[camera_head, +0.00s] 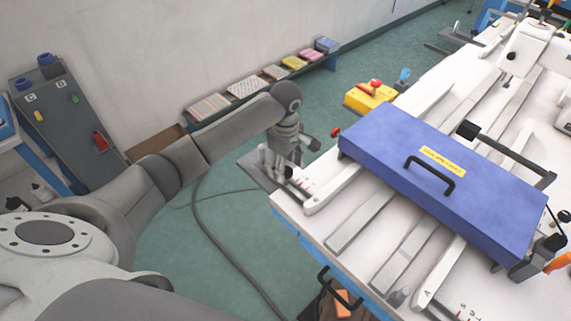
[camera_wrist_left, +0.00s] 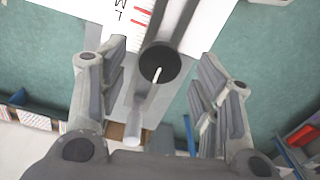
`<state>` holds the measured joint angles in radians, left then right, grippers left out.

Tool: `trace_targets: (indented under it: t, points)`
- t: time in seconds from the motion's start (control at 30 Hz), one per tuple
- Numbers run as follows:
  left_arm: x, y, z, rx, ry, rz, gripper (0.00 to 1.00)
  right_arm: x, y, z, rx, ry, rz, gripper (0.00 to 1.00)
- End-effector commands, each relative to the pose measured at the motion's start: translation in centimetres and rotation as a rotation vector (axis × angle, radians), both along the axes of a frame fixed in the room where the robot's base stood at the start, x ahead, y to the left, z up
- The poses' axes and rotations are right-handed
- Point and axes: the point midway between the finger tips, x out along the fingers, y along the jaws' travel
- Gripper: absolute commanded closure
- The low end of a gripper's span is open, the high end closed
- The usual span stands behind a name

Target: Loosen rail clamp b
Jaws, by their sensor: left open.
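In the left wrist view a round black knob (camera_wrist_left: 159,62) with a white mark sits at the end of a rail, with a light grey rod-like lever (camera_wrist_left: 139,112) beside it. I cannot read a letter that names this clamp as b. My left gripper (camera_wrist_left: 160,68) is open, with one finger on each side of the knob and a visible gap to both. In the head view my left gripper (camera_head: 284,168) hangs at the near left corner of the white table (camera_head: 314,222), and it hides most of the clamp there. My right gripper is not in view.
A blue box lid (camera_head: 400,150) with a black handle covers much of the table's rails. A rail marked A (camera_head: 436,277) lies in front. A yellow box with a red button (camera_head: 370,96) stands behind the blue lid. A dark cable (camera_head: 215,235) runs across the green floor.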

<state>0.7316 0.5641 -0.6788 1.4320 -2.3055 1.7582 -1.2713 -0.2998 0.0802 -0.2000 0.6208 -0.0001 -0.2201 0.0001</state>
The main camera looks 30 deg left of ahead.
Motion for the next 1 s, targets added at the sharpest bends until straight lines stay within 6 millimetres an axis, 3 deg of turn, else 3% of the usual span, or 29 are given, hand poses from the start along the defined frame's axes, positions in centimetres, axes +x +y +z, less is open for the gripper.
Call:
trace_targets:
  t: [0.2,0.47,0.8,1.0]
  points:
    - [0.0,-0.1,-1.4,-0.001,-0.001,-0.001,0.42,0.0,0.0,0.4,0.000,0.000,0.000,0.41]
    - [0.0,0.0,-1.5,-0.001,-0.001,0.000,0.43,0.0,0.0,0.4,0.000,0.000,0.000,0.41]
    - [0.0,0.0,-1.5,0.000,-0.001,0.000,0.86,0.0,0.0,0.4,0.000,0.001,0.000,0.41]
    - [0.0,0.0,-1.5,0.000,-0.002,0.010,0.88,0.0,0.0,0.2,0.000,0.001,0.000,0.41]
